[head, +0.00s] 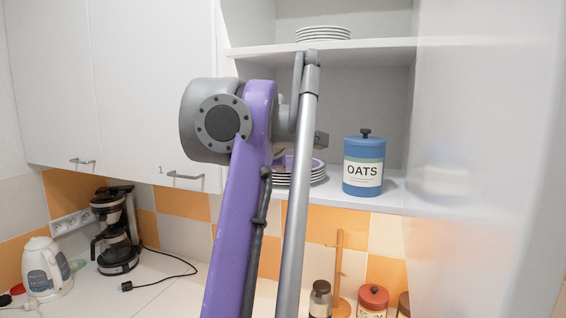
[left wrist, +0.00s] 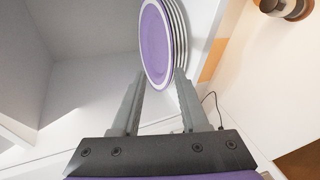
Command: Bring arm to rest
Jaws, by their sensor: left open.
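My left arm (head: 238,225), purple and grey, rises through the middle of the head view in front of the open cupboard. Its gripper is mostly hidden behind the arm there. In the left wrist view my left gripper (left wrist: 160,76) is open, its two grey fingers apart. A stack of purple and white plates (left wrist: 158,45) lies just beyond the fingertips, and I see nothing held. The same stack (head: 318,173) shows partly behind the arm on the lower shelf in the head view. My right gripper is in neither view.
A blue oats canister (head: 363,177) stands right of the plates. White plates (head: 323,33) sit on the upper shelf. Below are a coffee maker (head: 116,235), a kettle (head: 46,270) and a red-lidded jar (head: 372,299). A pale, blurred panel (head: 490,150) fills the right side.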

